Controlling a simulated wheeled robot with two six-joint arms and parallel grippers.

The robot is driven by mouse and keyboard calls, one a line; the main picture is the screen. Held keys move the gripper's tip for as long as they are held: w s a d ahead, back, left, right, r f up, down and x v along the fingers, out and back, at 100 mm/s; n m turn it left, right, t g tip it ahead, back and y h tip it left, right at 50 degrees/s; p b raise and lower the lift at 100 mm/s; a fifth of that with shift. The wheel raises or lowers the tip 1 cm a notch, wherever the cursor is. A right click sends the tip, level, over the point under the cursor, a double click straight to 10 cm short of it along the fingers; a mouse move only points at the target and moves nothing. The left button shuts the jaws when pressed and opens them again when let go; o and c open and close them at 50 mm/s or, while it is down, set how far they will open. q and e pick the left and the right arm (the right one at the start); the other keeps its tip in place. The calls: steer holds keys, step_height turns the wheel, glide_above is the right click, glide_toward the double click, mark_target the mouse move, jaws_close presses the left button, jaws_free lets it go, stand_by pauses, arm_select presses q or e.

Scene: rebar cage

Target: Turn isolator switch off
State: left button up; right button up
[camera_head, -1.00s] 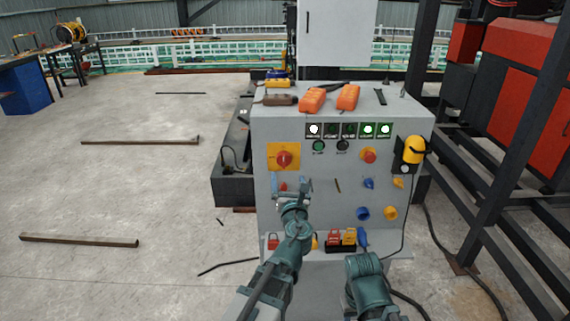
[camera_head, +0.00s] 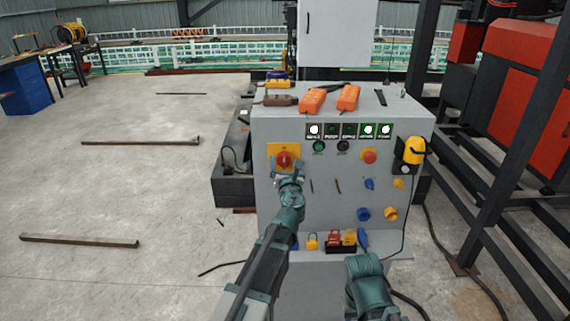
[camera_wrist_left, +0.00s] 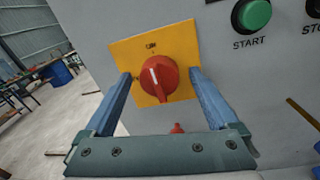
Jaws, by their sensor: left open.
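The isolator switch is a red rotary knob (camera_head: 284,159) on a yellow plate (camera_head: 271,149), at the upper left of the grey cabinet's front. In the left wrist view the knob (camera_wrist_left: 159,77) has a white mark pointing up and slightly left, toward lettering near the top of the yellow plate (camera_wrist_left: 184,38). My left gripper (camera_head: 286,168) is open just in front of the plate. In the wrist view its blue fingers (camera_wrist_left: 158,98) stand on either side of the knob, with gaps; whether they touch the plate is unclear.
The grey cabinet (camera_head: 320,210) also carries a green START button (camera_wrist_left: 251,14), lit indicators (camera_head: 349,131), a red button (camera_head: 369,155) and a yellow lamp-like fixture (camera_head: 412,151). Orange handheld controllers (camera_head: 312,100) lie on top. A small red part (camera_wrist_left: 177,128) sits below the knob.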

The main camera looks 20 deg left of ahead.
arm_select(q)
steer(key=c, duration=1.4)
steer(key=shift+o, duration=0.2)
steer(key=n, duration=0.3)
steer(key=shift+r+n+p, duration=0.1)
steer(key=shift+n+p, duration=0.25)
steer(key=shift+n, duration=0.05)
steer(key=n, duration=0.5)
steer(key=shift+a+g+h+p, duration=0.2)
steer(key=shift+g+h+p, duration=0.1)
steer(key=shift+p, duration=0.05)
steer(key=n, duration=0.4)
steer(key=shift+s, duration=0.1)
steer(key=shift+a+n+h, duration=0.1)
steer(key=shift+n+h, duration=0.4)
steer(key=shift+n, duration=1.6)
